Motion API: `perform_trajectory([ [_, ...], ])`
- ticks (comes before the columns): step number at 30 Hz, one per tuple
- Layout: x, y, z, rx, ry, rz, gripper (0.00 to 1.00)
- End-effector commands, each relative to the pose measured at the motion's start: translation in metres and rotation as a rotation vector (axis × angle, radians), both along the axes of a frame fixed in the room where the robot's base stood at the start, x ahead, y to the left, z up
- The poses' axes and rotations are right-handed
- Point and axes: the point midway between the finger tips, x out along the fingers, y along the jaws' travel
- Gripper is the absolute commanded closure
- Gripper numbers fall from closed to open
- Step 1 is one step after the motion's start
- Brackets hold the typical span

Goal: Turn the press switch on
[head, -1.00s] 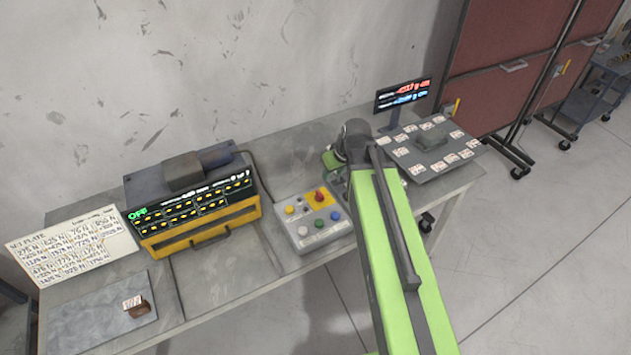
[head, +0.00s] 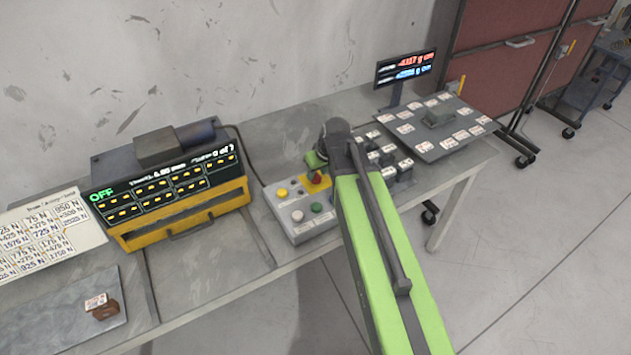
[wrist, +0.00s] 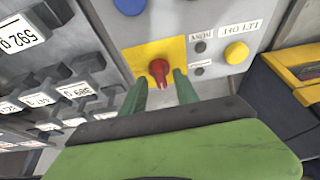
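The press switch appears to be the red knob on a yellow plate; it shows in the wrist view (wrist: 159,70) and partly in the head view (head: 318,180). It sits on a grey control box (head: 312,228) on the bench. My gripper (wrist: 162,84) is open, with its two green fingers apart just short of the knob, one towards each side. I cannot tell whether they touch it. In the head view my gripper (head: 316,161) is over the back of the box, and my arm hides the box's right part.
A machine (head: 170,190) reading OFF stands left. Several labelled weights (head: 388,160) lie right of my arm, before a grey plate (head: 412,128) and a display (head: 405,68).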

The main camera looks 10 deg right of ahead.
Motion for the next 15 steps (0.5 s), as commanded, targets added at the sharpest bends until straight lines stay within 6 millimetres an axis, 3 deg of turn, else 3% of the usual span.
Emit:
perform_trajectory([
  [1, 0.0009, 0.0007, -0.0078, 0.0, 0.0, 0.0, 0.64],
  [9, 0.0011, 0.0018, -0.0056, 0.0, 0.0, 0.001, 0.64],
  [15, 0.001, 0.0019, -0.0056, 0.0, 0.0, 0.001, 0.9],
])
